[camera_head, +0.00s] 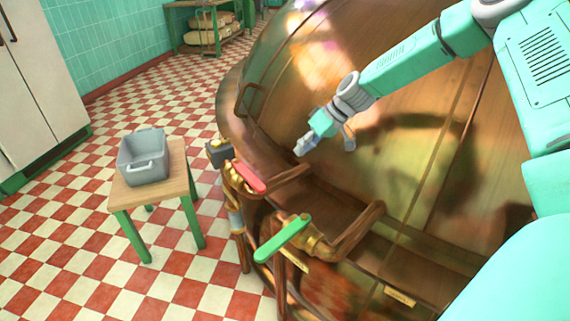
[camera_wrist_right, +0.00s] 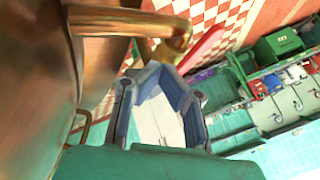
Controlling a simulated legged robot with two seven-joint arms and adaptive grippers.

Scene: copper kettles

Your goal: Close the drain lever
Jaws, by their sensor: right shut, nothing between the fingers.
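A red lever (camera_head: 248,177) and a green lever (camera_head: 283,238) sit on brass valves on copper pipes at the front of the large copper kettle (camera_head: 300,75). I cannot read which one is the drain lever. My right gripper (camera_head: 302,148) is shut and empty, in front of the kettle wall, above and to the right of the red lever and apart from it. In the right wrist view, the fingers (camera_wrist_right: 165,72) show below a copper pipe (camera_wrist_right: 125,22), with the red lever (camera_wrist_right: 206,48) beyond them. The green lever is not visible there. My left gripper is not in view.
Copper pipes (camera_head: 358,232) loop out from the kettle beside the levers. A grey bin (camera_head: 143,165) stands on a small wooden table (camera_head: 178,185) to the left. A shelf with sacks (camera_head: 207,36) is at the back. The checkered floor (camera_head: 60,250) is otherwise clear.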

